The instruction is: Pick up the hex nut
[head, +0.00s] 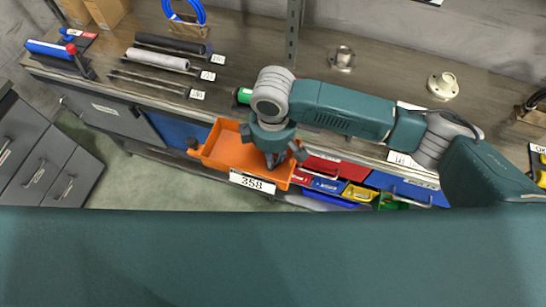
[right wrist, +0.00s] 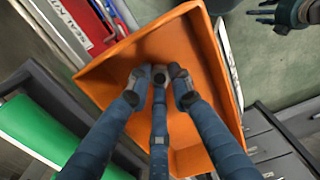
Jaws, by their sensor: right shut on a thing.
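My right gripper (head: 276,158) points down into an orange bin (head: 222,152) with a "358" label on its front. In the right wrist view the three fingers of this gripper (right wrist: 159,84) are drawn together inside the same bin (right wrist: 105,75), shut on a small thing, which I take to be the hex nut. The fingertips mostly hide it, so its shape is not clear. My left gripper (right wrist: 268,12) shows at the top right of the right wrist view, outside the bin, with its fingers spread and nothing seen in them.
The bin juts from the bench front. Red, blue and yellow bins (head: 357,193) stand right of it. Rollers and rods (head: 160,62) lie on the bench (head: 240,45) to the left, and metal flanged parts (head: 443,85) stand at the back right. Grey drawers (head: 40,165) stand left.

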